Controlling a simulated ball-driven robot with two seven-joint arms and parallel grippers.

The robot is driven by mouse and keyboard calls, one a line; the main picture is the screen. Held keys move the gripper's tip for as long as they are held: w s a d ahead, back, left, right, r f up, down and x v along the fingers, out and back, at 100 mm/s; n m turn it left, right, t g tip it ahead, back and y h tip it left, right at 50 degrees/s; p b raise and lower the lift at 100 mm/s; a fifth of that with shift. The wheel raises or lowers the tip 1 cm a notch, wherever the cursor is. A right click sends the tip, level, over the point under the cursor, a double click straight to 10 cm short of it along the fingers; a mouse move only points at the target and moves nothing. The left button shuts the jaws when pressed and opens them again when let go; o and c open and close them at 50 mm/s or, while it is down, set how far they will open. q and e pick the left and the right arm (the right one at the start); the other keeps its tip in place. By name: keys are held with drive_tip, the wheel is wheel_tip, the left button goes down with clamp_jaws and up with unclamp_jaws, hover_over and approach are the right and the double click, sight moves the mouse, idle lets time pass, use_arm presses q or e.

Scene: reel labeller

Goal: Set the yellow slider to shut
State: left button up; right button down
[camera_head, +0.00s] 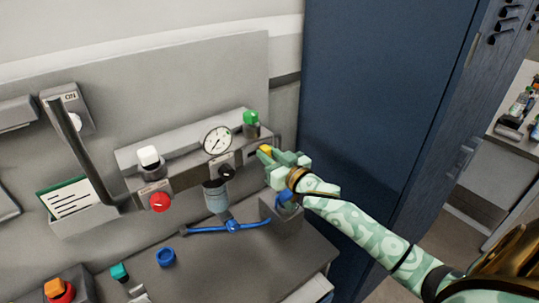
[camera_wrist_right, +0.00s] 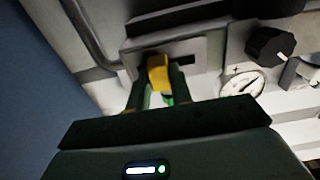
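The yellow slider (camera_head: 265,149) sits on the right end of the grey panel box, below the green-topped part. My right gripper (camera_head: 270,157) is at it and covers much of it in the head view. In the right wrist view the yellow slider (camera_wrist_right: 158,73) stands between the two fingertips of my right gripper (camera_wrist_right: 158,82), which look shut on its sides. A dark slot (camera_wrist_right: 187,60) shows to the right of the slider there. Any marks at the slot's ends are too small to read. My left gripper is not in view.
Near the slider are a black knob (camera_head: 226,171), a round gauge (camera_head: 217,140) and a green cap (camera_head: 250,117). A tall blue cabinet (camera_head: 380,90) bounds the right side.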

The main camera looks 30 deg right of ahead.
sight(248, 155)
drive_tip(key=a+p, duration=0.1)
drive_tip(key=a, duration=0.3)
drive_tip(key=shift+s+a, duration=0.15)
drive_tip(key=shift+s, duration=0.05)
drive_tip(key=c, duration=1.6)
unclamp_jaws()
drive_tip(key=o, duration=0.4)
drive_tip(key=shift+c, duration=0.2)
drive_tip(key=shift+a, duration=0.15)
